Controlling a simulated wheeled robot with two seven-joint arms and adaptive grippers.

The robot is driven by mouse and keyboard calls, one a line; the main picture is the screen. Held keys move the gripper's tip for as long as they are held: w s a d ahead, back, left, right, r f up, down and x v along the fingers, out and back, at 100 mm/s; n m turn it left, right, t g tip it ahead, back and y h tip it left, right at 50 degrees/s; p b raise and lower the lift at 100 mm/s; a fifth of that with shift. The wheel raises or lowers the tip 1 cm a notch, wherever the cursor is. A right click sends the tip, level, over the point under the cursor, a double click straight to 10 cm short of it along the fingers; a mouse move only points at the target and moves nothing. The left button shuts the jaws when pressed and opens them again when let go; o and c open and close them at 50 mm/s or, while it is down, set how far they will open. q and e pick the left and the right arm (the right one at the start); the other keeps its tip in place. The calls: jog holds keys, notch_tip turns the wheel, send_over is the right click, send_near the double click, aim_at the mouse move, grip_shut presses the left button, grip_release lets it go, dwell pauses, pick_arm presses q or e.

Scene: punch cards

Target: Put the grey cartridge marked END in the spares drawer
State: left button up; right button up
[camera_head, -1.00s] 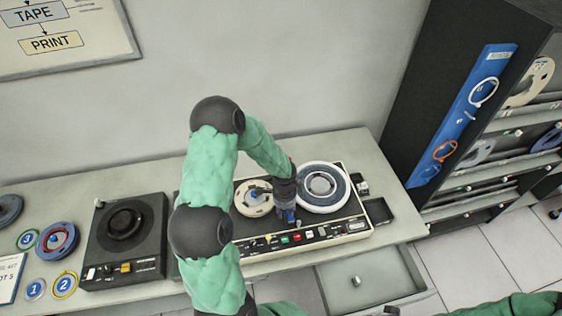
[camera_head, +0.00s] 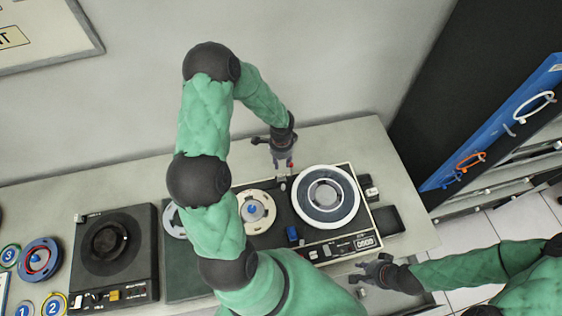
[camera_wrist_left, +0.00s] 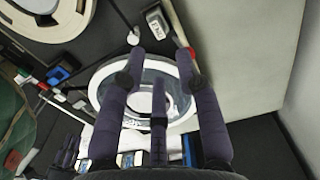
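A small grey cartridge with a pale label, apparently END, (camera_wrist_left: 158,22) lies at the back of the tape deck in the left wrist view. In the head view it is a small pale shape (camera_head: 282,170) just below my left gripper (camera_head: 283,160). In the left wrist view my left gripper (camera_wrist_left: 160,55) has its fingers spread with nothing between them, and the cartridge is beyond the tips. The spares drawer (camera_head: 408,303) is open below the table's front edge, partly hidden by my right arm. My right gripper (camera_head: 362,278) is over it, fingers apart, apparently empty.
The deck carries a large white-rimmed reel (camera_head: 354,190), a cream reel (camera_head: 270,213) and a blue piece (camera_head: 293,234). Dark items (camera_head: 385,219) lie right of the deck. A dark rack with a blue panel (camera_head: 500,125) stands at the right. The wall is behind the table.

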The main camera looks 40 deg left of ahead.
aim_at(281, 175)
pick_arm(q)
notch_tip(281, 175, down, 10)
jog(key=b, duration=0.8)
jog(key=shift+s+d+r, duration=0.1)
jog(key=shift+s+r, duration=0.05)
jog(key=shift+r, duration=0.1)
grip_shut()
jog(key=shift+r, duration=0.2)
jog(key=shift+r+p, duration=2.3)
jog(key=shift+r, duration=0.6)
